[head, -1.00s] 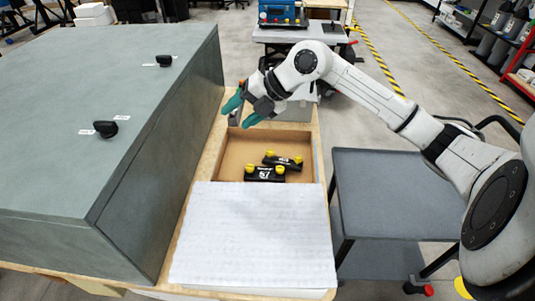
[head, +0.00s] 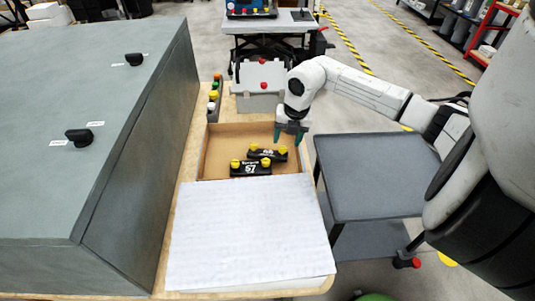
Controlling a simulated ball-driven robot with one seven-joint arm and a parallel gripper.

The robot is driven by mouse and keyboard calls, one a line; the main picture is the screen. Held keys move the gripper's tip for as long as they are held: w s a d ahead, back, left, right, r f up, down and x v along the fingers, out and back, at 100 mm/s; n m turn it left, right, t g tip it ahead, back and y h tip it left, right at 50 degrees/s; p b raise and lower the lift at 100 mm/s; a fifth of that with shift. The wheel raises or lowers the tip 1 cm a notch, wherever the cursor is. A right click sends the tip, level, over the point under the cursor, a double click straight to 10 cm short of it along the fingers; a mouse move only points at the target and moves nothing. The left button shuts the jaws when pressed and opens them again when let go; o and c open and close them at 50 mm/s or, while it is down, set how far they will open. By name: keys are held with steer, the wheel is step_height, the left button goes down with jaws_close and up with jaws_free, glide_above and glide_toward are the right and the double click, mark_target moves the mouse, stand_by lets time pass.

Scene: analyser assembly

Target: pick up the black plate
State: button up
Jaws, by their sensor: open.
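Two black plates with yellow knobs and white markings lie close together in an open brown box. The front plate (head: 250,170) is nearer to me, and the back plate (head: 266,156) is partly behind it and slightly to the right. My gripper (head: 289,138) has teal fingers pointing down, apart and with nothing between them. It appears over the right rear part of the box, just behind and to the right of the back plate. Its exact height above the box floor cannot be told.
The brown box (head: 222,142) has its front covered by a white sheet (head: 245,235). A large grey cabinet (head: 90,190) with black knobs stands left. A grey case (head: 262,88) and coloured buttons (head: 214,92) are behind the box. A grey cart (head: 370,175) stands right.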

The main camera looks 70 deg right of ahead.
mark_target(283, 148)
steer(key=f, duration=0.2)
steer(key=w+f, duration=0.1)
steer(key=f, duration=0.1)
steer(key=shift+a, duration=0.1)
steer(key=shift+c, duration=0.2)
jaws_close()
stand_by(0.4)
